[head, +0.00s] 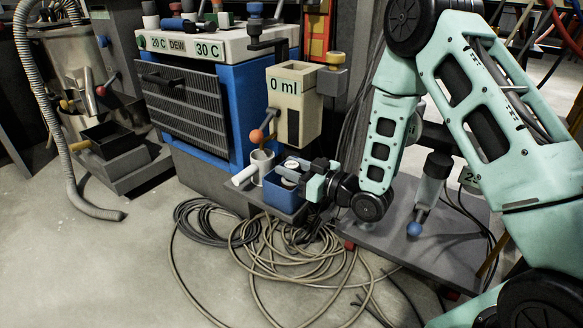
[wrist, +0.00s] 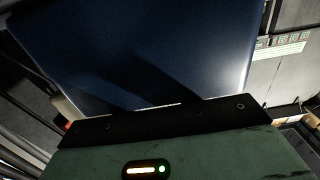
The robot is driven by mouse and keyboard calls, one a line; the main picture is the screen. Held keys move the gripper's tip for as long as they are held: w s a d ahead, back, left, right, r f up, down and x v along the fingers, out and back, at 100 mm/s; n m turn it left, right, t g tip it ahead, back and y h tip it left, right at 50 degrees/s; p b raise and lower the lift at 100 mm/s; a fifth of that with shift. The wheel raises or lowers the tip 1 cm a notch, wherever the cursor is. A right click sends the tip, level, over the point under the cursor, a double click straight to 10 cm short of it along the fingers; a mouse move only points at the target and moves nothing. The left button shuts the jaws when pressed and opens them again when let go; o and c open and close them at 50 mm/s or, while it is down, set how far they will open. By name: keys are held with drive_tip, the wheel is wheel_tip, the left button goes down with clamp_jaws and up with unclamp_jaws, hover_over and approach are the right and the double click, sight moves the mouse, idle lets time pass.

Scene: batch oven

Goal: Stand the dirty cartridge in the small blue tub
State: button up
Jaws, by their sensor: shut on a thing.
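The small blue tub (head: 279,194) stands on a dark shelf in front of the blue machine. In the wrist view, a dark blue surface (wrist: 150,55), apparently the tub's wall, fills most of the picture close up. My gripper (head: 303,178) is level at the tub's right side, its jaws reaching to the rim. It is shut on a pale piece (head: 291,164) with a round top at the tub's mouth, which looks like the dirty cartridge. Its lower part is hidden, so I cannot tell whether it touches the tub's floor. The fingertips are hidden in the wrist view.
A white cup (head: 262,160) stands just left of the tub, with a pale cylinder (head: 243,177) beside it. The "0 ml" dispenser (head: 294,98) is above and behind. Coiled cables (head: 275,250) lie on the floor in front. A grey platform (head: 390,242) is at right.

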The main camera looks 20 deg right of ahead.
drive_tip(key=shift+f, duration=0.1)
drive_tip(key=o, duration=1.1)
drive_tip(key=p+v, duration=0.7)
drive_tip(key=v, duration=1)
drive_tip(key=shift+s+d, duration=0.15)
